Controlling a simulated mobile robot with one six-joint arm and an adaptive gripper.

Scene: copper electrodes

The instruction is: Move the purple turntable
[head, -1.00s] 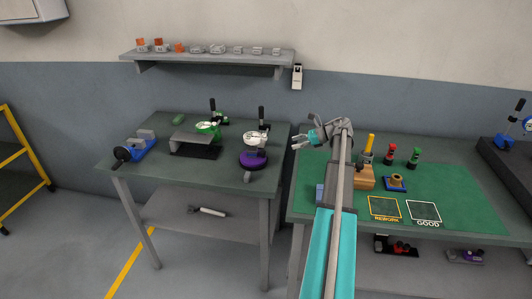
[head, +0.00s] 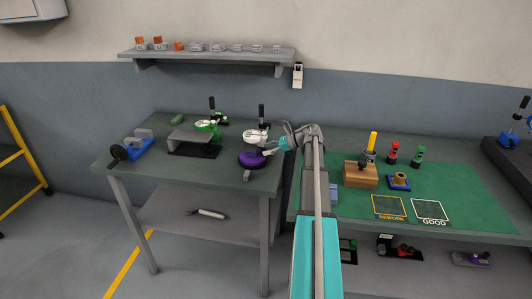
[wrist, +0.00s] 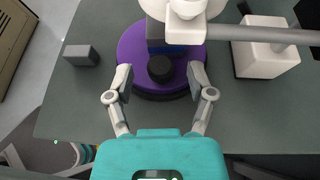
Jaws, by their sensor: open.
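The purple turntable (head: 251,160) is a round disc near the right front of the left table. In the wrist view the purple disc (wrist: 133,48) lies just ahead of my gripper, with a black knob (wrist: 160,69) standing at its near side. My gripper (wrist: 160,75) is open, with one finger on each side of the knob; I cannot tell whether they touch anything. In the head view my gripper (head: 272,151) is at the disc's right side. A white dial gauge and its arm hide part of the disc in the wrist view.
A small grey block (wrist: 81,55) lies left of the disc. A green gauge stand (head: 208,126), a grey plate on a black base and a blue vise (head: 135,146) stand farther left. The right table (head: 450,185) has a green mat, a wooden block (head: 361,175) and several small tools.

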